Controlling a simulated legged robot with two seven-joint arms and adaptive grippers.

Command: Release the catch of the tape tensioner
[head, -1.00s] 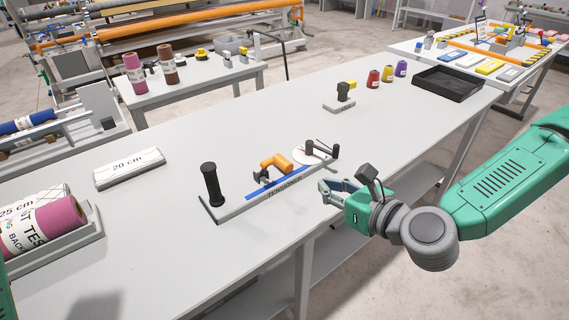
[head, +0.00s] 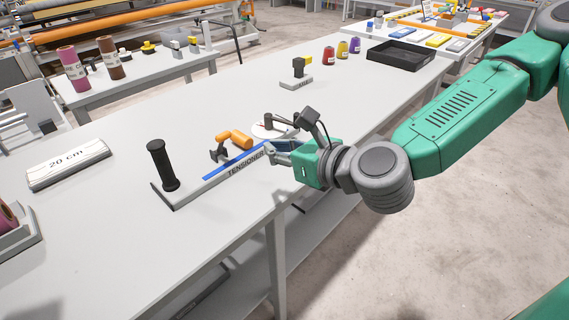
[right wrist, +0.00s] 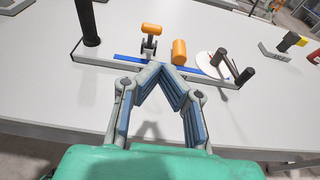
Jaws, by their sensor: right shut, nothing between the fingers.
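The tape tensioner (head: 214,180) lies on the grey table, a long bar with a blue strip and a black upright handle (head: 161,165) at its left end. An orange piece (head: 238,139) and a dark clamp-like part (head: 218,152) stand at its middle. In the right wrist view the orange cylinder (right wrist: 179,52) and an orange-topped lever (right wrist: 151,30) show above the bar. A white disc (right wrist: 213,64) with dark posts is at the right end. My right gripper (head: 272,154) is shut and empty at the bar's near side; its tips (right wrist: 160,66) show close to the bar. My left gripper is out of view.
A white block marked 20 cm (head: 68,164) lies to the left. A small grey stand (head: 297,80), coloured thread cones (head: 342,49) and a black tray (head: 400,56) stand farther back.

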